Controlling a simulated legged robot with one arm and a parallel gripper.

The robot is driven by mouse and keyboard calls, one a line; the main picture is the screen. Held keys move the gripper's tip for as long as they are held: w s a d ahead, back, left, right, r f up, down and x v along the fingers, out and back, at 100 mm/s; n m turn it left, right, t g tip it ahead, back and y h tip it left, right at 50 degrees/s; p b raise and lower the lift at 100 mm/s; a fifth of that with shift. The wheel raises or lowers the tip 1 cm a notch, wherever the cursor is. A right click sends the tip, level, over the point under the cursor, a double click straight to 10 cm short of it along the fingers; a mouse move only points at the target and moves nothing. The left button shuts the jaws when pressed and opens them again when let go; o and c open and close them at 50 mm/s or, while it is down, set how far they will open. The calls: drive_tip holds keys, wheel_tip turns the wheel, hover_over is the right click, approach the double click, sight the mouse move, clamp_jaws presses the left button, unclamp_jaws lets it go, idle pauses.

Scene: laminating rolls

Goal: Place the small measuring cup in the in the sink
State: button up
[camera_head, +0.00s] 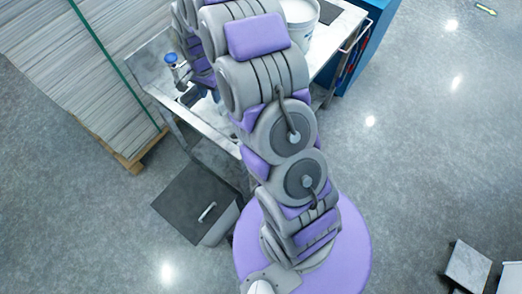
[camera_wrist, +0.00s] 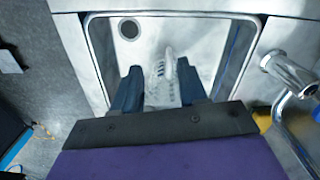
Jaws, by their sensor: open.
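In the wrist view, a clear, pale measuring cup (camera_wrist: 167,82) with dark markings lies between the two dark blue fingers of my gripper (camera_wrist: 160,88). The fingers stand apart, with the cup between them; I cannot tell whether either one touches it. The steel sink basin (camera_wrist: 101,60) surrounds them, with its round drain (camera_wrist: 129,29) at the upper left. Whether the cup rests on the sink floor is hard to tell. In the head view my arm hides the gripper, the cup and most of the sink.
A metal tap (camera_wrist: 288,72) stands at the sink's right rim in the wrist view. In the head view, a white bucket (camera_head: 301,20) stands on the steel counter (camera_head: 222,130). A paper stack (camera_head: 75,70) is at left, and a dark bin (camera_head: 196,203) is below. The right floor is mostly clear.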

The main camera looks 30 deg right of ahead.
drive_tip(key=s+a+r+n, duration=0.1)
drive_tip(key=s+r+n, duration=0.5)
drive_tip(key=s+r, duration=1)
drive_tip(key=s+r+n, duration=0.2)
drive_tip(key=s+n, duration=0.1)
drive_tip(key=s, duration=0.8)
drive_tip(key=s+a+r+n+g, duration=0.1)
drive_tip(key=s+n, duration=0.1)
drive_tip(key=s, duration=0.9)
drive_tip(key=shift+r+n, duration=0.4)
drive_tip(key=shift+a, duration=0.1)
drive_tip(key=shift+w+a+f, duration=0.1)
